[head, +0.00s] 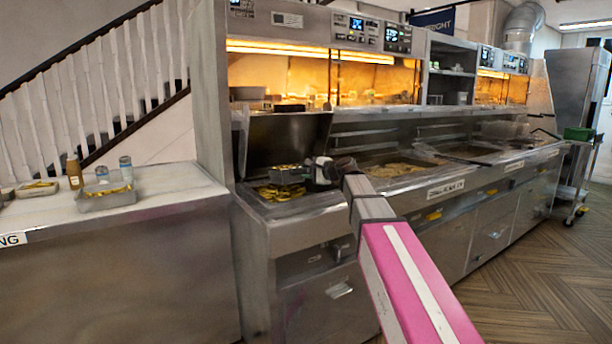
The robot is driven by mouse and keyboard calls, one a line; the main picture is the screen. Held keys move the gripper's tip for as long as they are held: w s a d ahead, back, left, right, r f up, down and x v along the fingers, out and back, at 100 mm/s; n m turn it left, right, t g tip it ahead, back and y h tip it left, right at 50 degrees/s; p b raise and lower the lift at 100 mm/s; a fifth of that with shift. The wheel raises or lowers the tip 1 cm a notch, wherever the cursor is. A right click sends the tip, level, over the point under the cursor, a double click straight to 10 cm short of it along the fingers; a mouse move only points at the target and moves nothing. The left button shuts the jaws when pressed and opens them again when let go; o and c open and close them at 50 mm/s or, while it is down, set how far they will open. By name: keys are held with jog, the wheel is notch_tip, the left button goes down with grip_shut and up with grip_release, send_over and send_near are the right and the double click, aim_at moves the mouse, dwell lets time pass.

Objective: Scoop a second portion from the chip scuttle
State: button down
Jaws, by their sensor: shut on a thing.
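The chip scuttle (252,205) is the steel well at the left end of the frying range, with its dark lid or back panel raised behind it. Chips (282,192) lie in the well. My arm reaches in from the lower right. My gripper (319,171) is over the right side of the scuttle, shut on what looks like a metal scoop (288,176). The scoop is over the chips, and yellowish pieces show at it. Whether it touches the chips below, and how full it is, I cannot tell. The fingertips are small and partly hidden.
Fryer pans (395,168) with food in them run to the right of the scuttle. A lit warming cabinet (285,78) stands above. The wooden floor (545,260) at the right is clear.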

jog(key=shift+s+d+r+n+t+y, duration=0.2)
jog(key=shift+s+d+r+t+y, duration=0.15)
jog(key=shift+s+d+r+y, duration=0.35)
jog(key=shift+s+d+r+n+t+y, duration=0.2)
jog(key=shift+s+d+r+t+y, duration=0.15)
jog(key=shift+s+r, duration=0.6)
jog(key=shift+w+r, duration=0.1)
